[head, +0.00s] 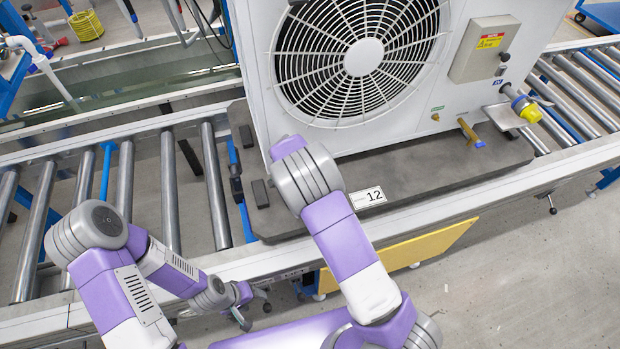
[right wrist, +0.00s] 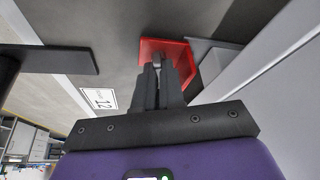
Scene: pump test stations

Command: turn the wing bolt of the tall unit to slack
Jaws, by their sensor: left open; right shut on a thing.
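The tall white unit (head: 255,60) with a round fan grille stands on a dark pallet (head: 440,190) marked 12; its side also shows in the right wrist view (right wrist: 270,90). In that view my right gripper (right wrist: 158,72) is shut on a small grey piece, seemingly the wing bolt (right wrist: 157,62), in front of a red bracket (right wrist: 178,50). The fingers hide most of the bolt, so its turn angle cannot be told. In the head view the right gripper and the bracket are hidden behind my arm. My left gripper (head: 253,309) is open and empty, low before the conveyor's front rail.
The roller conveyor (head: 170,190) runs left and right of the pallet. A grey box (head: 485,45), a yellow-ended connector (head: 528,110) and a brass valve (head: 468,132) stick out from the unit's right part. A yellow panel (head: 400,252) hangs below the rail. The floor at lower right is clear.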

